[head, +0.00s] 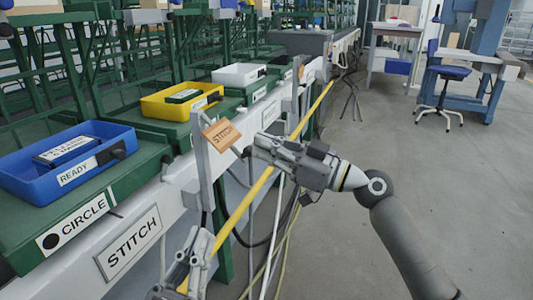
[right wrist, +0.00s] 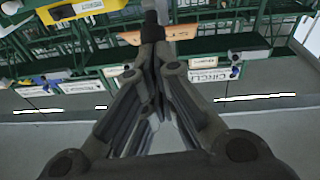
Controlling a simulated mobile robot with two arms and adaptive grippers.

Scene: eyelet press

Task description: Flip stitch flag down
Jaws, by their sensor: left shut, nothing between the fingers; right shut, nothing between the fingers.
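The stitch flag (head: 221,133) is a small orange-tan plate lettered STITCH. It sits tilted beside the top of a grey upright post (head: 202,170). My right gripper (head: 248,151) is shut and empty, with its tips just right of and slightly below the flag in the head view. In the right wrist view the shut fingertips (right wrist: 152,30) overlap the orange flag (right wrist: 131,38); I cannot tell whether they touch it. My left gripper (head: 200,240) is shut and empty, low in the head view by the yellow rail.
A yellow rail (head: 262,181) runs diagonally past the post, with cables hanging below. A white beam carries a STITCH plate (head: 128,243). Green shelves hold a blue READY bin (head: 112,158), a yellow bin (head: 155,107) and a white bin (head: 228,74).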

